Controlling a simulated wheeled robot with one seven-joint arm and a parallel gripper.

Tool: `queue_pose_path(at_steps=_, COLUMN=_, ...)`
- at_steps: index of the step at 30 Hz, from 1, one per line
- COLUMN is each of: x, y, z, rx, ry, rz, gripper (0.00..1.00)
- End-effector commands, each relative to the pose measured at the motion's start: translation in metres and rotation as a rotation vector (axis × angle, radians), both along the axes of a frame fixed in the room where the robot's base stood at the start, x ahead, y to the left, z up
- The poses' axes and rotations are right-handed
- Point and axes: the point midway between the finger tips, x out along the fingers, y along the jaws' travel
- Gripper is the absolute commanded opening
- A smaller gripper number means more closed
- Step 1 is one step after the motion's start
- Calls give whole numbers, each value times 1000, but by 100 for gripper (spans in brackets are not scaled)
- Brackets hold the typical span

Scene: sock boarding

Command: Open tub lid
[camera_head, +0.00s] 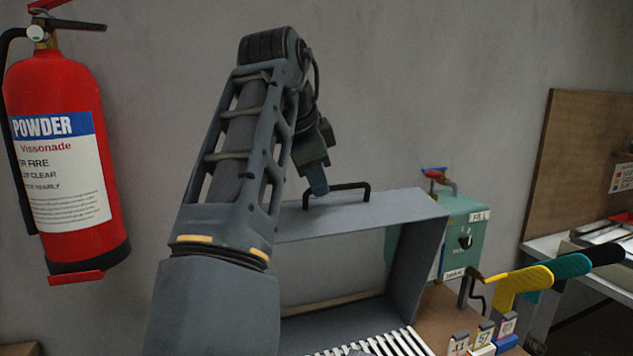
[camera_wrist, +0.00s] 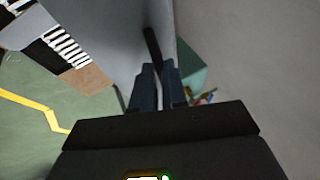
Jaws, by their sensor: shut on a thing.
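The tub (camera_head: 408,275) is a grey box-like housing with an open front and white slats at its bottom. A black bar handle (camera_head: 352,186) stands on its upper grey panel, which I take as the lid (camera_head: 385,212). My gripper (camera_head: 318,182) reaches down from above to the handle's left part. In the wrist view my gripper (camera_wrist: 158,88) has its two fingers on either side of the dark handle bar (camera_wrist: 152,45), shut on it. The grey panel (camera_wrist: 110,40) fills the middle of that view. The fingertips' exact contact is partly hidden.
A teal control box (camera_head: 462,235) with a dial and a red-handled valve stands right of the tub. Yellow, teal and black sock forms (camera_head: 520,283) stick up at the right. A fire extinguisher (camera_head: 62,160) hangs on the wall at left. Open air lies above the tub.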

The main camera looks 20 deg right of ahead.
Motion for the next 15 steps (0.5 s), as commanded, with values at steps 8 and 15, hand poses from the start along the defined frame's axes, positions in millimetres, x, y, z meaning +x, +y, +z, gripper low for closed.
queue_pose_path(at_steps=8, x=0, y=0, z=0, rx=1, ry=1, rz=-1, gripper=28)
queue_pose_path(at_steps=15, x=0, y=0, z=0, rx=0, ry=1, rz=0, gripper=38)
